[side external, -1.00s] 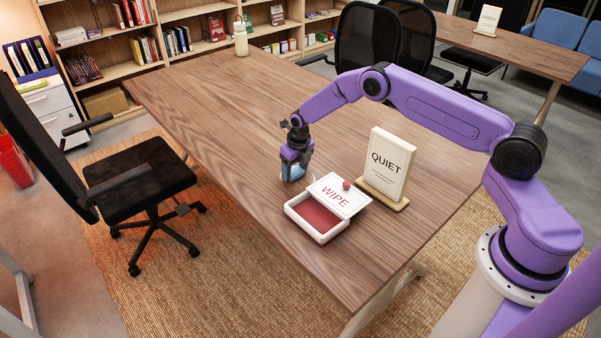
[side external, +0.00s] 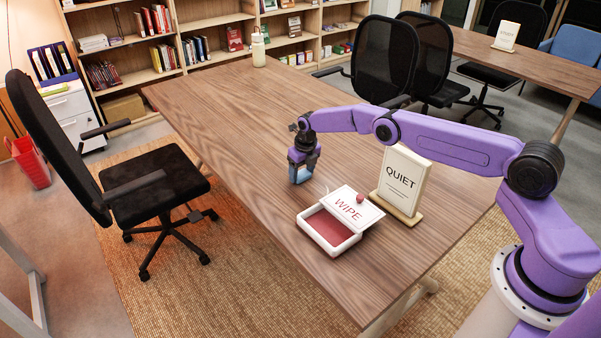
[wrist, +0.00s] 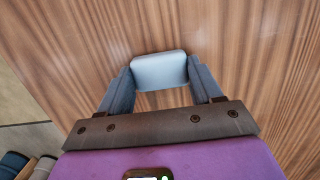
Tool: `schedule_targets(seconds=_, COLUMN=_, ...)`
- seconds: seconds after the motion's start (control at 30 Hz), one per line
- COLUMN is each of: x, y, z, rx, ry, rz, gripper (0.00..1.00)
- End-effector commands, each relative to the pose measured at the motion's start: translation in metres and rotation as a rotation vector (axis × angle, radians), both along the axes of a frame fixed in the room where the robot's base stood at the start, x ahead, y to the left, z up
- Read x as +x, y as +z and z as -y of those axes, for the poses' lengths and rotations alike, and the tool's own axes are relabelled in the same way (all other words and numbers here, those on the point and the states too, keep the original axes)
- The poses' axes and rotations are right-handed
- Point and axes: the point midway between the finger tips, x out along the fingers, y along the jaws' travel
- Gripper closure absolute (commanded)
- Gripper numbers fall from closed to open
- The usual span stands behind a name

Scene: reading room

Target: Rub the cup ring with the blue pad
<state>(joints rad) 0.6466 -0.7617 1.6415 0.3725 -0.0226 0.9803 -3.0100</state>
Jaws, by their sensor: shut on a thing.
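My gripper (side external: 301,168) is above the wooden table (side external: 235,110), behind and left of the open box. It is shut on the blue pad (side external: 299,175), whose pale blue-grey face shows between the two fingers in the wrist view (wrist: 159,70). The pad is low over the table; I cannot tell whether it touches the wood. No cup ring can be made out on the table in either view.
A white box (side external: 331,233) with a red inside stands near the table's front edge, its "WIPE" lid (side external: 350,205) resting askew on it. A "QUIET" sign (side external: 402,180) stands right of it. A bottle (side external: 258,50) stands at the far end. The table's left part is clear.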

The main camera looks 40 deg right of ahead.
Motion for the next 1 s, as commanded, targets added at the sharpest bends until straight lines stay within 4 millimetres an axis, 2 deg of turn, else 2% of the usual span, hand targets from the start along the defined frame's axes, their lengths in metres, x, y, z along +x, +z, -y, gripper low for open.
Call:
schedule_targets(seconds=0.37, x=-0.012, y=0.000, z=0.008, rx=0.000, ry=0.001, rz=-0.001, gripper=0.64)
schedule_targets(seconds=1.0, x=-0.060, y=0.000, z=0.007, rx=0.000, ry=0.002, rz=-0.004, gripper=0.64)
